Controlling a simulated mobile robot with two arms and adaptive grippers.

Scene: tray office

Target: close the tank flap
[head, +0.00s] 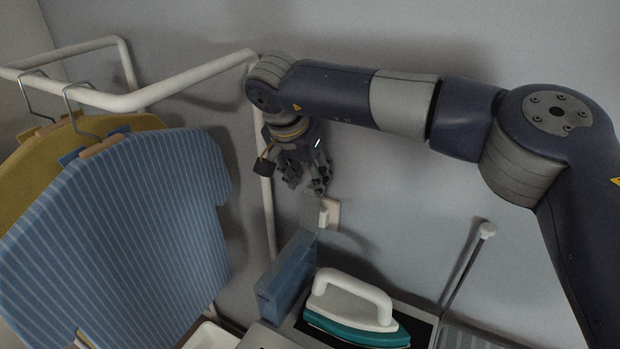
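A blue tank (286,282) stands beside the iron at the bottom middle. A thin greyish piece (311,232) rises at its back end; it looks like the raised tank flap, but it is small and partly merges with the wall fitting behind it. My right gripper (306,185) hangs above the tank, in front of the wall, with its fingers pointing down. Its fingers are spread with nothing between them, and it appears apart from the flap. My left gripper is not in view.
An iron (350,310) with a white handle and teal body sits right of the tank. A striped blue shirt (130,230) and a yellow garment (32,178) hang from a white rail (190,76) at left. A thin rod (467,266) stands at right.

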